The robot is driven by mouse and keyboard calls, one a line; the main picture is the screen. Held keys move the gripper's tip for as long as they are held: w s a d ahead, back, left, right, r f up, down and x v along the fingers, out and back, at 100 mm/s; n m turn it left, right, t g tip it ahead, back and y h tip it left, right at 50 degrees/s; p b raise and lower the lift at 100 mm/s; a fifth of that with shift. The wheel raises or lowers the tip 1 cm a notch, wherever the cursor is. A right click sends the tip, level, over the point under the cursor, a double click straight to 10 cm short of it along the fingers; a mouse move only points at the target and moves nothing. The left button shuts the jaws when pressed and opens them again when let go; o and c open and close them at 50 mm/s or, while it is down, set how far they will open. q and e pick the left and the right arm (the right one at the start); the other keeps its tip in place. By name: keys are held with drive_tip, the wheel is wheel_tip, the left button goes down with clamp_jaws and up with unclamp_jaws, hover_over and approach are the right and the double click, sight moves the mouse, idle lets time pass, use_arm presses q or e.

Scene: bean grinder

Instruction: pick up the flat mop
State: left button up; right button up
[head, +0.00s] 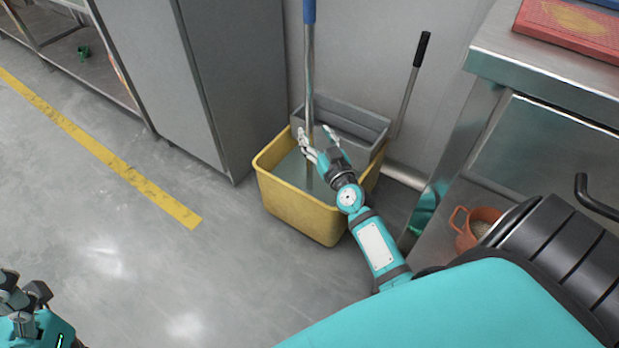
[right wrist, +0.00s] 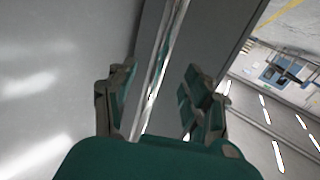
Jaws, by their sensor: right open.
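The flat mop (head: 308,65) stands upright with its metal pole and blue upper grip against the wall side. Its lower end goes down into the yellow bucket (head: 297,205), where its head is hidden. My right gripper (head: 316,137) is open over the bucket, with its fingers at the pole. In the right wrist view the bright pole (right wrist: 164,55) runs between the two spread fingers of the right gripper (right wrist: 157,85); I cannot tell whether they touch it. My left gripper (head: 22,293) is at the lower left corner, partly cut off, far from the mop.
A grey wringer (head: 345,122) with a black-tipped lever (head: 410,85) sits at the bucket's back. A grey cabinet (head: 220,80) stands close on the left. A steel table (head: 500,60) is on the right, with an orange pot (head: 470,232) below. The floor on the left is clear.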

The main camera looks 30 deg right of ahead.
sight(311, 129)
drive_tip(key=w, duration=0.1)
drive_tip(key=w+b, duration=0.1)
drive_tip(key=w+d, duration=0.1)
drive_tip(key=shift+w+f, duration=0.3)
drive_tip(key=shift+w, duration=0.1)
drive_tip(key=shift+w+d+r, duration=0.1)
drive_tip(key=shift+w, duration=0.45)
clamp_jaws()
drive_tip(key=shift+r, duration=0.1)
